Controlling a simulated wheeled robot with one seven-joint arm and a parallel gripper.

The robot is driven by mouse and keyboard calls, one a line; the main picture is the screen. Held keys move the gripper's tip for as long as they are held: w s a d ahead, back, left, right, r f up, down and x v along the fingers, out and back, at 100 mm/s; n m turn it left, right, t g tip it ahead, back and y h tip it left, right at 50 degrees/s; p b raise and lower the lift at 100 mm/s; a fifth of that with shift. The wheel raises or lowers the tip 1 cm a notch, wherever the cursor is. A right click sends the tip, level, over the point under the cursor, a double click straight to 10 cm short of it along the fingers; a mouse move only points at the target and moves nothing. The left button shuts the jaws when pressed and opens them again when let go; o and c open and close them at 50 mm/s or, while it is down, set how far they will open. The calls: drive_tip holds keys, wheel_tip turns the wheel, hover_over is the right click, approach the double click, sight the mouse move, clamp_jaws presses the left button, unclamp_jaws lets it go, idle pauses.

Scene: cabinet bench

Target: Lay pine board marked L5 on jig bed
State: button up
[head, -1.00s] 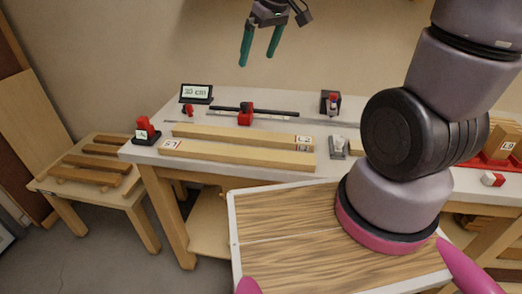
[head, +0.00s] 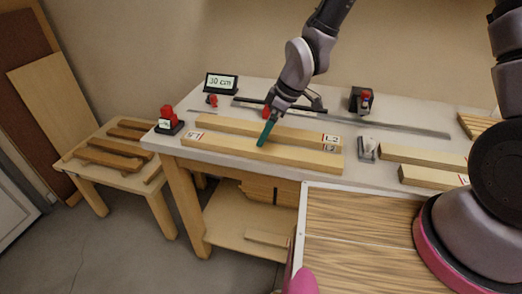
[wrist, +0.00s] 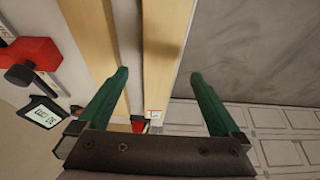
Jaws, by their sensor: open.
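My gripper (head: 264,138) is open, with green fingers pointing down at the front pine board (head: 255,154) on the bench. In the wrist view, my gripper (wrist: 159,75) has its fingers on either side of this board (wrist: 166,40), apart from it. The board has a label at each end; I cannot read them surely. A second pine board (head: 245,128) lies parallel behind it, with a label like L2 at its right end. I cannot tell which board is L5, nor pick out the jig bed for certain.
A 30 cm display (head: 221,83) and a dark rail stand behind the boards. A grey clamp-like piece (head: 367,149) is right of them, then more boards (head: 425,160). A low table (head: 105,165) with brown slats stands left. A wood-topped surface (head: 350,230) is in front.

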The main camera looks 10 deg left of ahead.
sight(258, 150)
drive_tip(key=shift+d+x, duration=0.15)
drive_tip(key=shift+x, duration=1.4)
drive_tip(key=shift+d+x, duration=0.1)
drive_tip(key=shift+x, duration=1.5)
clamp_jaws()
